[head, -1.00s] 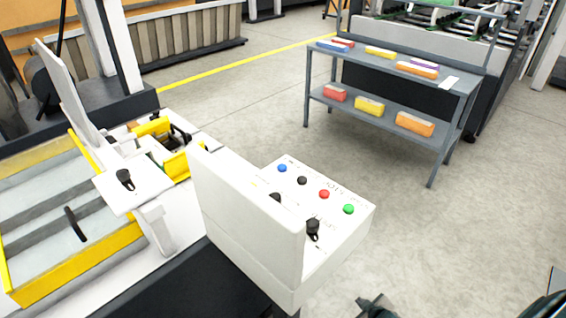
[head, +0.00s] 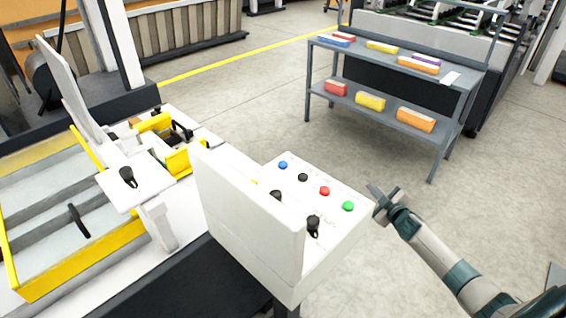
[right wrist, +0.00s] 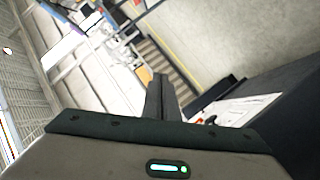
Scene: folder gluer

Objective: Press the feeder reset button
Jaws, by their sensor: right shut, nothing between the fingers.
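A white control box (head: 245,215) stands in the middle of the head view. Its sloped panel carries a blue button (head: 283,165), a black button (head: 303,177), a red button (head: 324,190) and a green button (head: 348,206) in a row, with black knobs (head: 313,224) nearer me. The labels are too small to read, so I cannot tell which is the feeder reset. My right gripper (head: 380,198) is shut and empty, just right of the green button and apart from the panel. Its closed fingers show in the right wrist view (right wrist: 161,97). My left gripper is out of view.
A grey two-shelf table (head: 462,84) with coloured boxes stands at the back right. A machine with a yellow-edged bed (head: 80,262) lies left of the control box. Open floor (head: 500,190) surrounds my right arm. The control box's raised white back blocks part of the panel.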

